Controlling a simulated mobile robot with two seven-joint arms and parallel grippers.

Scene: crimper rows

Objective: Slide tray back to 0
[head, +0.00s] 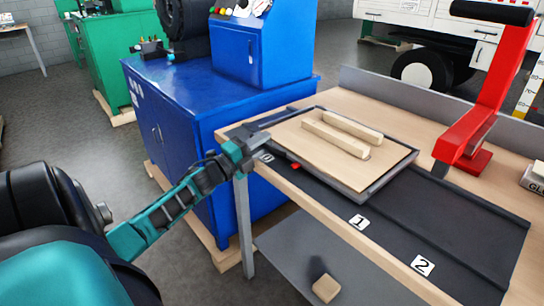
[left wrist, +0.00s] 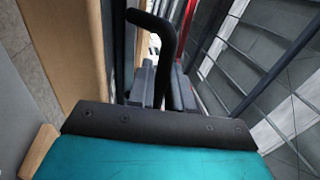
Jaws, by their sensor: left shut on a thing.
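The tray (head: 394,165) is a wooden board with a dark rim, holding two pale wooden bars (head: 342,134). It sits on a dark track (head: 448,210) along the workbench, at the track's left end by the label 0 (head: 266,157). Labels 1 (head: 358,222) and 2 (head: 422,265) lie further right along the track's near edge. My right gripper is not in view.
A red lever press (head: 480,110) stands behind the track at right. A blue cabinet (head: 185,130) stands close behind my left gripper. A wooden block (head: 326,288) lies on the lower shelf. The track right of the tray is clear.

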